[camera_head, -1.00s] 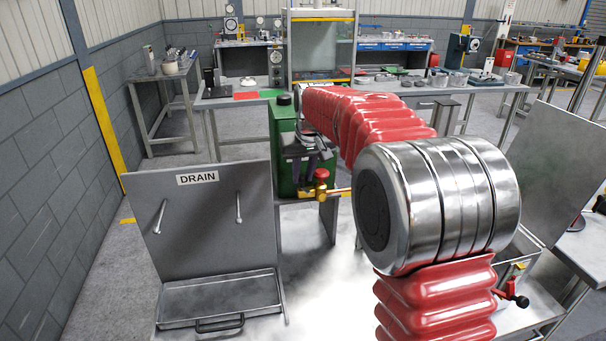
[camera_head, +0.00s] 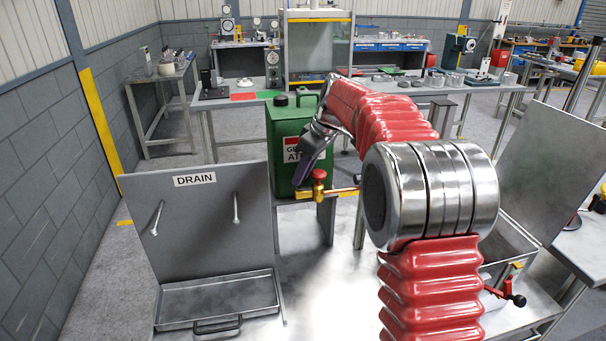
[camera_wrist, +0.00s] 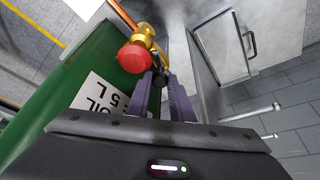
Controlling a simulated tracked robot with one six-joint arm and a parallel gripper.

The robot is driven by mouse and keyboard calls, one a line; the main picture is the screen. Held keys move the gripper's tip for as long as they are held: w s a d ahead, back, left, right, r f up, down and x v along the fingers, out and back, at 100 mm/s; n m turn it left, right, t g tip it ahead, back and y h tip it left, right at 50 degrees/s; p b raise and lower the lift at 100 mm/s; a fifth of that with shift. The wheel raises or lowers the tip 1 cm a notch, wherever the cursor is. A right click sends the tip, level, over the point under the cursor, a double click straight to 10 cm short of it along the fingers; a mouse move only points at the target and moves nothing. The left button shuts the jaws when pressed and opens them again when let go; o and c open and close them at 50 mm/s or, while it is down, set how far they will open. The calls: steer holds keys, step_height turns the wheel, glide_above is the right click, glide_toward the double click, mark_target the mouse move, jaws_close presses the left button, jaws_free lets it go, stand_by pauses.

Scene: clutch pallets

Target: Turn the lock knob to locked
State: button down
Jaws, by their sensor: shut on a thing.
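A brass valve fitting (camera_head: 320,191) with a red knob (camera_head: 319,175) sits in front of the green oil can (camera_head: 288,122). In the wrist view the red knob (camera_wrist: 135,57) is left of my fingertips and the brass fitting (camera_wrist: 148,33) runs down towards them. My gripper (camera_head: 301,178) reaches down at a tilt behind and left of the red knob. In the wrist view my gripper (camera_wrist: 163,80) has its purple fingers close around a small dark knob (camera_wrist: 158,77) at the fitting's near end, mostly hidden. I cannot read its lock position.
The DRAIN panel (camera_head: 195,220) stands upright at left with a shallow tray (camera_head: 215,299) before it. The oil can stands right beside my gripper. Another red-handled valve (camera_head: 517,299) is at the lower right. Workbenches stand farther back.

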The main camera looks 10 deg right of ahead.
steer(key=shift+d+n, duration=0.1)
steer(key=shift+n, duration=0.5)
steer(key=shift+g, duration=0.3)
steer(key=c, duration=1.9)
jaws_free()
steer(key=shift+o, duration=0.2)
steer(key=shift+r, duration=0.1)
steer(key=v, duration=1.3)
steer(key=shift+d+r, duration=0.2)
steer(key=shift+d, duration=0.05)
